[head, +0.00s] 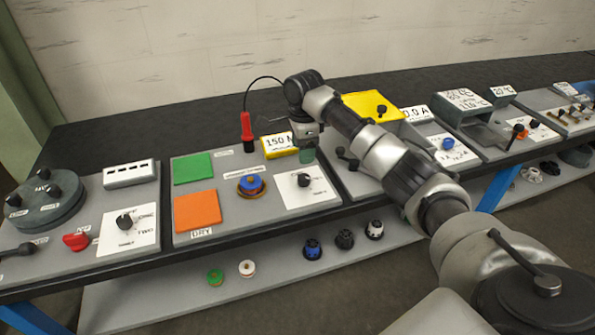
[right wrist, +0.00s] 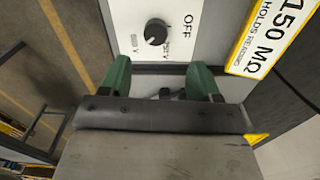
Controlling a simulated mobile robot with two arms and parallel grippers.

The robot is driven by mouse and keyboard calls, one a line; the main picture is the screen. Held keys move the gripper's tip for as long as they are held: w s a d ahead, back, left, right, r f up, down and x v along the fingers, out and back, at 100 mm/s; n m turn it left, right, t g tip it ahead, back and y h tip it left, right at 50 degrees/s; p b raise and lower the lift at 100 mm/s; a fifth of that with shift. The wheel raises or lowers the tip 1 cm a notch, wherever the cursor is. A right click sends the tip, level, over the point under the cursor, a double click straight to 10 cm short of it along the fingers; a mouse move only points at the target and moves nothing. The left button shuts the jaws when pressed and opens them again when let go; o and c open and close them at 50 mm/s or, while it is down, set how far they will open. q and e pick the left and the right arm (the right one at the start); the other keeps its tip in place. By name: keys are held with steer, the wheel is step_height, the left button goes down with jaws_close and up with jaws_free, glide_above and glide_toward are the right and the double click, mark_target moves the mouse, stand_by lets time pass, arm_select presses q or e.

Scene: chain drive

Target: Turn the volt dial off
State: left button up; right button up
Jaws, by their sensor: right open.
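The volt dial (head: 304,180) is a small black knob on a white labelled plate. In the right wrist view the dial (right wrist: 156,31) lies just beyond my fingertips, with "OFF" printed to its right and voltage marks below it. A pale mark shows on the knob's lower left side, away from "OFF"; the exact setting is hard to read. My right gripper (head: 306,154) is above and just behind the dial in the head view. Its two green fingers (right wrist: 161,75) are spread apart, with nothing held between them and apart from the knob. My left gripper is out of view.
A yellow "150 MΩ" display (head: 280,145) stands beside my right gripper, with a red-handled probe (head: 247,130) to its left. A blue-and-orange knob (head: 251,185) and green and orange pads (head: 195,212) share the panel. More panels flank it; a lower shelf (head: 150,290) holds loose parts.

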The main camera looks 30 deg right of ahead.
glide_above(304, 176)
steer(key=f, duration=0.4)
steer(key=shift+s+f, duration=0.1)
steer(key=shift+s, duration=0.25)
steer(key=f, duration=0.4)
steer(key=shift+w+f+p, duration=0.15)
steer(key=shift+w+p, duration=0.15)
steer(key=shift+f, duration=0.55)
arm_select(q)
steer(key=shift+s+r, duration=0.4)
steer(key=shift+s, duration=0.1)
